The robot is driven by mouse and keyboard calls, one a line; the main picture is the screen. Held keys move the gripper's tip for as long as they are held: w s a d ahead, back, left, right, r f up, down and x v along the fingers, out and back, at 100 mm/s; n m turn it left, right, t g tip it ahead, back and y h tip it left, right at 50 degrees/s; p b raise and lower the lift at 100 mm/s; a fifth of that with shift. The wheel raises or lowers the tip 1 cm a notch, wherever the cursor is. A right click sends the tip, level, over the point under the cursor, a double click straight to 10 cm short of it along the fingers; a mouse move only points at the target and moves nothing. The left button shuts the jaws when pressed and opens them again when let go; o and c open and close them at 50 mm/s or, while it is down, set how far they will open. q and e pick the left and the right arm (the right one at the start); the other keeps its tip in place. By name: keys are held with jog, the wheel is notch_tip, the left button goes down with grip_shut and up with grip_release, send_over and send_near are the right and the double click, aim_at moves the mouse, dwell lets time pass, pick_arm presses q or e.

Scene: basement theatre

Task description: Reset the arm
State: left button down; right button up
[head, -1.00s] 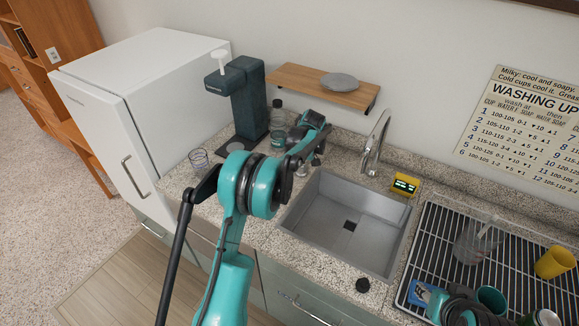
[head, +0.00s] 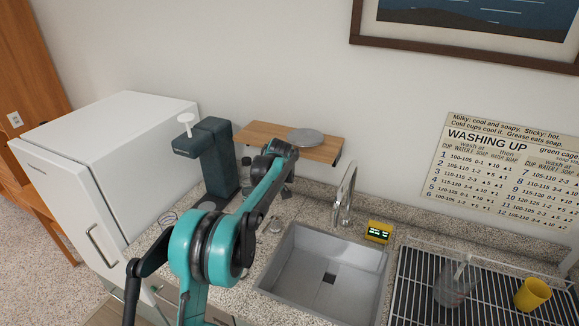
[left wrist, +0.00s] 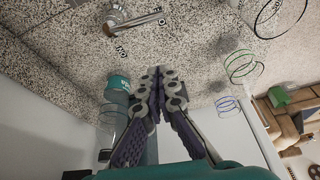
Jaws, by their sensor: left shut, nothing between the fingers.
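My left arm (head: 205,250) reaches in from the bottom of the head view, over the counter left of the sink, its far end up by the wooden shelf. In the left wrist view my left gripper (left wrist: 160,74) is shut, its fingertips together and empty above the speckled counter. In the head view the gripper is mostly hidden by the arm's own links. My right gripper is not in view.
The grey sink (head: 310,285) lies right of the arm, with a tap (head: 345,195) behind it. A dark dispenser (head: 215,160) and wooden shelf (head: 265,137) are close to the arm. A rack (head: 415,290) holds a yellow cup (head: 533,294). A white fridge (head: 100,160) stands left.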

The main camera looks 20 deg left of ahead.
pick_arm(q)
jog(key=s+d+r+m+t+h+b, duration=0.1)
jog(key=s+d+r+m+t+b, duration=0.2)
jog(key=s, duration=0.6)
jog(key=s+d+r+m+h+b, duration=0.1)
jog(key=s+d+r+m+b, duration=0.1)
jog(key=s+d+m, duration=0.45)
jog(key=s+d+f+m+t+h+b, duration=0.1)
jog(key=s+d+f+m+b, duration=0.1)
jog(key=s+f, duration=0.3)
jog(key=s+d+f+m+t+b, duration=0.1)
jog(key=s+f, duration=0.4)
jog(key=s, duration=0.9)
jog(key=shift+d+f+m+t+h+b, duration=0.4)
jog(key=shift+m+t+b, duration=0.3)
jog(key=shift+m, duration=0.55)
